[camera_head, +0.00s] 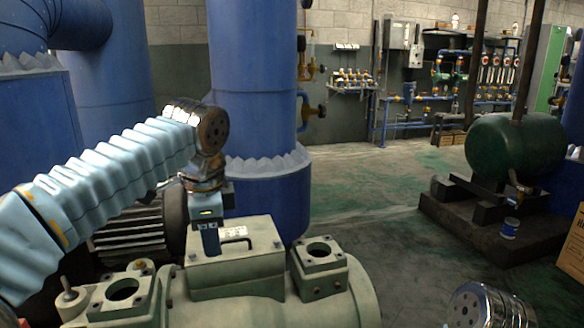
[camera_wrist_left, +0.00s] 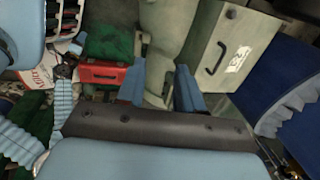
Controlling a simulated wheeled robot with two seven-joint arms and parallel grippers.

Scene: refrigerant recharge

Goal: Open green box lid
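The green box (camera_head: 237,270) is a pale grey-green case on top of the compressor of the same colour. Its flat lid carries a dark handle (camera_head: 235,234) and looks shut. In the left wrist view the lid (camera_wrist_left: 236,48) with its handle and a white label is at the upper right. My left gripper (camera_head: 210,240) points down over the left part of the lid, beside the handle. In the left wrist view its two blue fingers (camera_wrist_left: 160,88) are apart with nothing held between them. I cannot tell whether they touch the lid. My right gripper is not in view.
The compressor (camera_head: 325,302) has a raised flange on either side of the box. A large blue column (camera_head: 255,90) stands close behind. A dark green tank (camera_head: 515,147) is at the right. A red case (camera_wrist_left: 100,73) shows in the left wrist view. Open floor lies right of the compressor.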

